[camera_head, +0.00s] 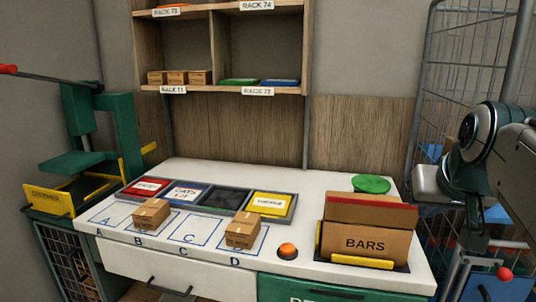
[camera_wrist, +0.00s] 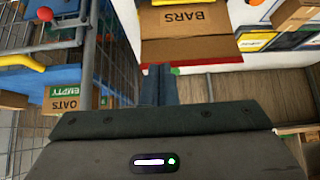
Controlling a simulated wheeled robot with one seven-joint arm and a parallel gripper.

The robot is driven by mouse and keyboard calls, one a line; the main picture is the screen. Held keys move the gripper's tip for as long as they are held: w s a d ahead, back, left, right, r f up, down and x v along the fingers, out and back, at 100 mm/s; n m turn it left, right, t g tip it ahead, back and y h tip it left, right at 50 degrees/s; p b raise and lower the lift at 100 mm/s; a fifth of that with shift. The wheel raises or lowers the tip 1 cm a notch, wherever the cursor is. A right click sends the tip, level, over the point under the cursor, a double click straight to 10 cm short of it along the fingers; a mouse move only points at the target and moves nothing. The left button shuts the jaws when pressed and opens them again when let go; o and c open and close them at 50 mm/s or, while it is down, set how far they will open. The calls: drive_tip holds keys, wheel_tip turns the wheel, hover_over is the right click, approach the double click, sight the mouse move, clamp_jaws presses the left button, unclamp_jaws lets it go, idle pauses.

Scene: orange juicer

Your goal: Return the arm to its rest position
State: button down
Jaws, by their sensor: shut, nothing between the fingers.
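My arm (camera_head: 490,140) stands at the far right of the head view, beside the table's right end and in front of a wire cage. My gripper (camera_wrist: 158,84) shows in the wrist view with its two dark fingers together and nothing between them. It is apart from the things around it. In the wrist view, the open box marked BARS (camera_wrist: 190,20) lies beyond the fingertips. I cannot make out the fingertips in the head view.
The white table (camera_head: 180,175) bears the BARS box (camera_head: 366,243), two small cartons (camera_head: 151,213) (camera_head: 242,230), coloured trays (camera_head: 270,204) and an orange button (camera_head: 288,250). A green press (camera_head: 85,150) stands left. The wire cage (camera_head: 460,60) is close to my arm. An OATS box (camera_wrist: 66,99) shows in the wrist view.

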drive_tip(key=s+a+f+n+g+p, duration=0.1)
drive_tip(key=s+a+f+g+p, duration=0.1)
drive_tip(key=a+f, duration=0.4)
drive_tip(key=s+a+f+n+g+y+p, duration=0.1)
drive_tip(key=s+a+f+g+p, duration=0.1)
drive_tip(key=s+a+f+p, duration=0.3)
wheel_tip(320, 180, down, 5)
drive_tip(key=shift+s+a+r+g+y, duration=0.1)
drive_tip(key=shift+s+a+g+y, duration=0.25)
drive_tip(key=shift+a, duration=0.4)
